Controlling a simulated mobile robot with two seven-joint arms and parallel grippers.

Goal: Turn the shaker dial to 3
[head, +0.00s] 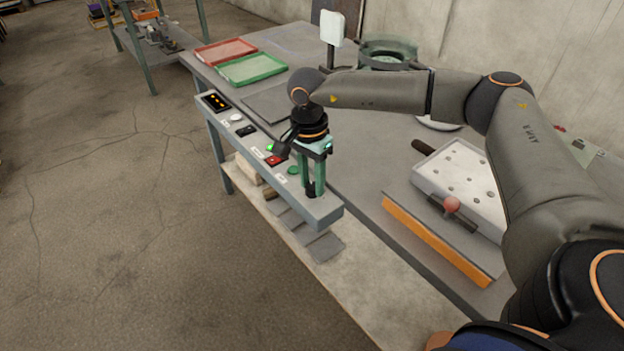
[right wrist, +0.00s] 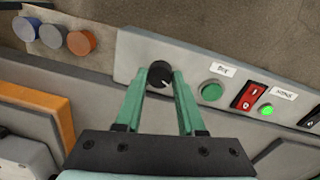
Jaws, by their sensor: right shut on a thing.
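The shaker dial is a round black knob (right wrist: 160,74) with a light pointer line, on the grey control panel (right wrist: 215,70) in the right wrist view. My right gripper (right wrist: 160,84) has its green fingers on either side of the knob and is shut on it. In the head view the right gripper (head: 312,192) points down at the near end of the panel (head: 325,211), and the knob is mostly hidden by the fingers. I cannot read any numbers around the dial. My left gripper is not in view.
Beside the dial are a green button (right wrist: 211,91), a red rocker switch (right wrist: 249,96) and a lit green lamp (right wrist: 266,109). Green (head: 252,69) and red (head: 226,52) trays stand at the back.

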